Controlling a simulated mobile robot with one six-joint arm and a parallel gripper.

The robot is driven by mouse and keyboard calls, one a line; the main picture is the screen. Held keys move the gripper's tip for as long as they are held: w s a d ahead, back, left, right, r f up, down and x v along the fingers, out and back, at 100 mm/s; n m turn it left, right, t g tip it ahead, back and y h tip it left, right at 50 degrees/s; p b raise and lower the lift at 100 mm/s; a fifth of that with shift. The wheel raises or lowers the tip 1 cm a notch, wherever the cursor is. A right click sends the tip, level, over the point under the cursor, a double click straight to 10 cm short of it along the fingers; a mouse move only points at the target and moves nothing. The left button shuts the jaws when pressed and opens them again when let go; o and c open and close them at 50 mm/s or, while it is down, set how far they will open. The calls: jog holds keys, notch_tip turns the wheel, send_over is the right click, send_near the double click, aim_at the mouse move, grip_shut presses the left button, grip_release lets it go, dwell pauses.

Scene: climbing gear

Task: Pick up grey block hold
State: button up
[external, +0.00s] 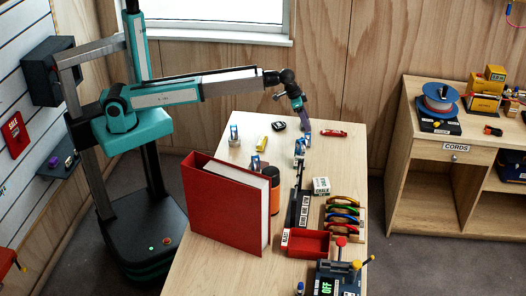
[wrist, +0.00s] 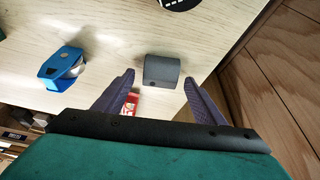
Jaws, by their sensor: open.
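The grey block hold (wrist: 162,72) is a small dark grey piece with rounded edges and a small hole, lying on the pale wooden table in the wrist view. My gripper (wrist: 159,78) is open, its two purple fingers apart, one on each side of the block in the picture. Nothing is held between them. I cannot tell how far above the block the fingertips are. In the external view my gripper (external: 304,122) points down over the far end of the table; I cannot make out the block there, and the gripper may hide it.
A blue and silver device (wrist: 63,69) lies left of the block. A black round item (wrist: 178,4) is beyond it, and a red item (wrist: 131,103) shows by the left finger. The table (external: 212,255) also bears a red binder (external: 222,205) and a red tray (external: 308,244).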

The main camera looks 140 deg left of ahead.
jog(key=shift+c, duration=0.4)
jog(key=c, duration=1.1)
jog(key=shift+r, duration=0.15)
jog(key=shift+r+b, duration=0.7)
jog(key=shift+r, duration=0.9)
jog(key=s+d+b, duration=0.1)
jog(key=s+d, duration=0.1)
jog(key=d, duration=0.1)
jog(key=s+d+b, duration=0.1)
jog(key=s+d, duration=0.2)
jog(key=d, duration=0.1)
jog(key=s+d+r+b, duration=0.1)
jog(key=s+d, duration=0.1)
jog(key=d, duration=0.2)
jog(key=shift+s+d, duration=0.1)
jog(key=shift+s, duration=0.25)
jog(key=shift+s+d+r+b, duration=0.25)
jog(key=shift+s+d+b, duration=0.3)
jog(key=shift+d, duration=0.45)
jog(key=shift+s, duration=0.1)
